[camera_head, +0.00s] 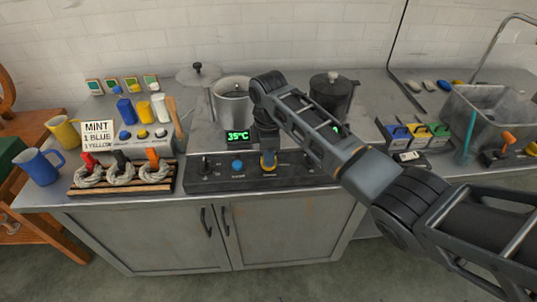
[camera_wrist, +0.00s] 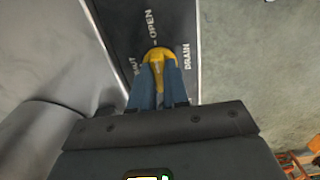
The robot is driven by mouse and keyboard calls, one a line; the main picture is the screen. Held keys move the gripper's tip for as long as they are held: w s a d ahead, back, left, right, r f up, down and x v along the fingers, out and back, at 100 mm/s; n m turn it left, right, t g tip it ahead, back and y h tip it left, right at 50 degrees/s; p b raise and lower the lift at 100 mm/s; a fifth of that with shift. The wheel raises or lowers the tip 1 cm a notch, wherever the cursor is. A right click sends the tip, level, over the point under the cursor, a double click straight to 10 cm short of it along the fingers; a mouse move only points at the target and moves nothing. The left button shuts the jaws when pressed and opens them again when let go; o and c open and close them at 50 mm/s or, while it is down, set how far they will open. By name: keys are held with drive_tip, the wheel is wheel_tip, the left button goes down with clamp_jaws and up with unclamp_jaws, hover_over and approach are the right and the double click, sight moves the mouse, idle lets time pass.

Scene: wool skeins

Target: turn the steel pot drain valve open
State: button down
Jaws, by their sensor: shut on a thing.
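The yellow drain valve knob (camera_head: 268,163) sits on the dark control panel in front of the steel pot (camera_head: 233,106). In the wrist view the valve (camera_wrist: 158,54) is at upper centre, with OPEN printed above it, SHUT to its left and DRAIN to its right. My gripper (camera_wrist: 160,84) is shut on the valve's handle, one blue finger on each side. In the head view my gripper (camera_head: 268,150) points down at the valve. The fingers hide part of the handle, so its exact setting is hard to tell.
The dark panel (camera_head: 215,185) also carries a blue button (camera_head: 237,165) and a black switch. A green display (camera_head: 238,135) reads 35°C. A dark lidded pot (camera_head: 332,96) stands close behind my arm. Wool skeins (camera_head: 121,173) lie on a wooden rack at left.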

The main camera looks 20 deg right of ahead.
drive_tip(key=shift+d+r, duration=0.1)
drive_tip(key=c, duration=1.1)
unclamp_jaws()
drive_tip(key=shift+r+b, duration=0.5)
drive_tip(key=shift+r, duration=3.35)
